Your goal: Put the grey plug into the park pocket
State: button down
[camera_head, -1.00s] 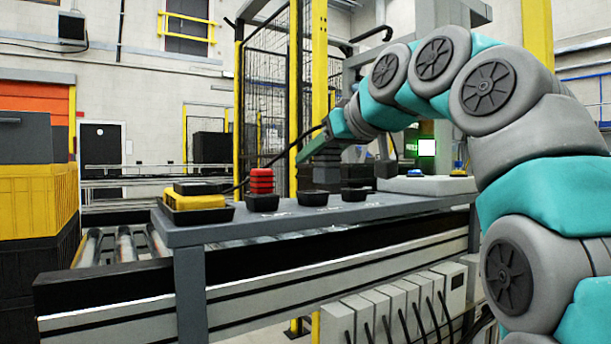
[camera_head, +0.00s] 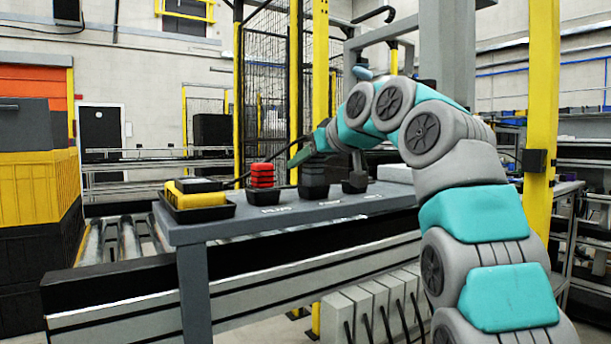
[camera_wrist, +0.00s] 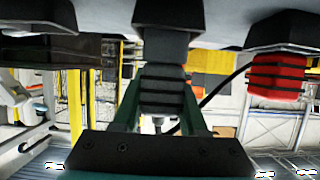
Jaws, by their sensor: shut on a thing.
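The grey plug (camera_wrist: 162,92) is a ribbed dark grey block between the two green fingers of my gripper (camera_wrist: 160,80), which is shut on it. The wrist view is upside down. There the plug's lower end meets the black middle pocket (camera_wrist: 168,14). In the head view the plug (camera_head: 314,172) stands upright at this pocket (camera_head: 313,192), second from the red one. Its label looks like "PARK" but is too small to be sure. I cannot tell how deep the plug sits.
A red ribbed plug (camera_head: 262,175) stands in the pocket to the left; it also shows in the wrist view (camera_wrist: 277,78). A yellow and black device (camera_head: 197,192) lies in a tray at the table's left end. Another black pocket (camera_wrist: 35,18) looks empty.

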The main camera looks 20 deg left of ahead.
jog(key=shift+f, duration=0.9)
jog(key=shift+b, duration=0.35)
jog(key=shift+f, duration=0.2)
jog(key=shift+c, duration=2.2)
grip_release()
jog(key=shift+r, duration=0.15)
jog(key=shift+r, duration=0.2)
jog(key=shift+s+d, duration=0.2)
jog(key=shift+d, duration=0.05)
jog(key=b+v, duration=0.1)
jog(key=v, duration=1)
jog(key=shift+s, duration=0.15)
jog(key=shift+d, duration=0.1)
